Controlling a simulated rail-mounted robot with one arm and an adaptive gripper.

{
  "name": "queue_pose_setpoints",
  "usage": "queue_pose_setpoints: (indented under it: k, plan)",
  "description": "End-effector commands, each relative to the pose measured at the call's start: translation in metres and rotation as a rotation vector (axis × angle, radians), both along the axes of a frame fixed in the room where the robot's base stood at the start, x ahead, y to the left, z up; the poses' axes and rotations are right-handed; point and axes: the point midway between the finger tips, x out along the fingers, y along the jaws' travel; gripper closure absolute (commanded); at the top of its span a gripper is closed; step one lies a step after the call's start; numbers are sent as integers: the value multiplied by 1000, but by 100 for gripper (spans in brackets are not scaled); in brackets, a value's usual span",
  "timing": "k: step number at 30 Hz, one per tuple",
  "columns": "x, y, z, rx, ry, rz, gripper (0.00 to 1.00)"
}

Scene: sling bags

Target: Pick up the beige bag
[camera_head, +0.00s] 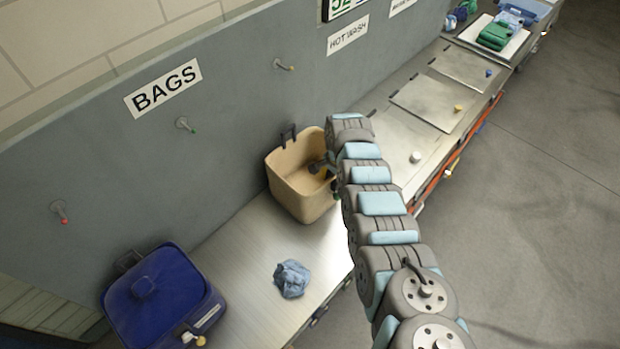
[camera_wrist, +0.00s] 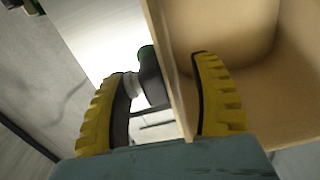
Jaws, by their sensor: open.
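The beige bag (camera_head: 292,190) stands open-topped on the metal counter against the grey wall in the head view, with a dark strap or clip at its back rim. My arm covers its right side. In the wrist view, my gripper (camera_wrist: 165,68) has its yellow fingers apart. The wall of the beige bag (camera_wrist: 172,65) runs between them, the right finger over the inside and the left finger outside. A dark green-black knob or buckle (camera_wrist: 150,78) shows between the fingers by the wall. I cannot tell whether either finger touches the bag.
A blue bag (camera_head: 160,290) with a lid sits at the lower left of the counter. A crumpled blue cloth (camera_head: 291,279) lies on the counter between the bags. Wall pegs (camera_head: 185,125) stick out above. Metal panels (camera_head: 430,103) extend to the upper right.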

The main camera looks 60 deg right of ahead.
Motion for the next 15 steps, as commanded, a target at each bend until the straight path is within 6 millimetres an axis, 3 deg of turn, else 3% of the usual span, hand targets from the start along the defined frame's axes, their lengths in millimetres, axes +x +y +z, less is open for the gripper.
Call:
queue_pose_setpoints:
  k: [6,15]
  plan:
    - [-1,2,-11,4,2,-2,37]
    - [0,1,-12,2,-1,-2,37]
